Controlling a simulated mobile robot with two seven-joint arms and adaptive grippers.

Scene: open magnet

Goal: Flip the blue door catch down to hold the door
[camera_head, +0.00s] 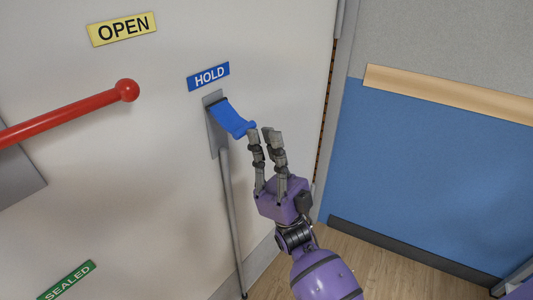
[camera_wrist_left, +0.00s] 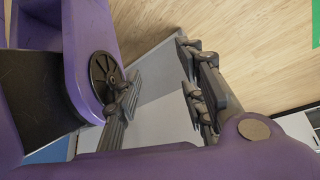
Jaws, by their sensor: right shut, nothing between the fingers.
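The blue door catch (camera_head: 231,118) sits on a grey plate (camera_head: 215,135) on the pale door, below the blue HOLD label (camera_head: 208,76). It slants out from the plate, down to the right. My right gripper (camera_head: 263,132) is shut and empty, with its fingertips at the free end of the catch. I cannot tell whether they touch it. My left gripper shows only in the left wrist view (camera_wrist_left: 160,68), where its fingers stand apart with nothing seen between them.
A red handle (camera_head: 70,115) sticks out across the door at the left, under a yellow OPEN label (camera_head: 122,29). A grey rod (camera_head: 232,220) runs down from the catch plate. A blue wall panel (camera_head: 430,180) with a wooden rail (camera_head: 450,93) stands at the right.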

